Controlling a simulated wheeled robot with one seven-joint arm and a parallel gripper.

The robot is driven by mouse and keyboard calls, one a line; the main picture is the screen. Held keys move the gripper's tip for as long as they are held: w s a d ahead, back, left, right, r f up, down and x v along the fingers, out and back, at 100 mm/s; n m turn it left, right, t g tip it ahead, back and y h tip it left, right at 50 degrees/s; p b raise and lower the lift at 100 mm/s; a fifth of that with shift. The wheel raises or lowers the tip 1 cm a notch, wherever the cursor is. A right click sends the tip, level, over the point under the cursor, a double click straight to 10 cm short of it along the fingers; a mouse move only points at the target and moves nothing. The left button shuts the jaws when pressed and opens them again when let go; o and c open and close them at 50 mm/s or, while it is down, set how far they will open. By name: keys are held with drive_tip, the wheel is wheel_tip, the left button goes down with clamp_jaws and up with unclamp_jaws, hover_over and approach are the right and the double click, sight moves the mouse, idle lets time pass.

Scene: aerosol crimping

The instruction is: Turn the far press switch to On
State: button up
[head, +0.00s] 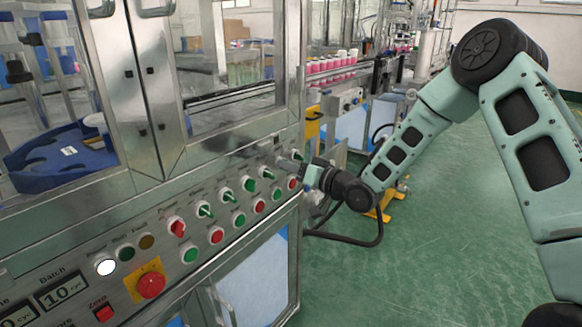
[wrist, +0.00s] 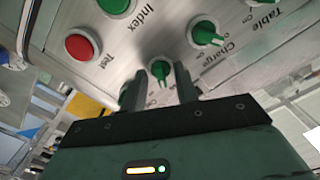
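A row of green rotary switches with pale handles runs along the control panel (head: 140,235) in the head view. In the wrist view, the panel is upside down, and one green switch (wrist: 156,74) shows in the gap between my fingertips. Its label is hidden, so I cannot confirm it is the far press switch, and its setting is unclear. My gripper (head: 285,164) is at the far end of the row. It also shows in the wrist view (wrist: 161,80), fingers apart; contact cannot be told.
The Charge switch (wrist: 205,33) is beside the right finger. The green Index button (wrist: 115,5) and red Test button (wrist: 82,46) are near the fingers. A red emergency knob (head: 150,285) is at the panel's near end. Green floor (head: 430,260) is clear at right.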

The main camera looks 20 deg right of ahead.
drive_tip(key=v, duration=1.7)
drive_tip(key=shift+s, duration=0.15)
drive_tip(key=shift+d+r, duration=0.1)
drive_tip(key=shift+d, duration=0.05)
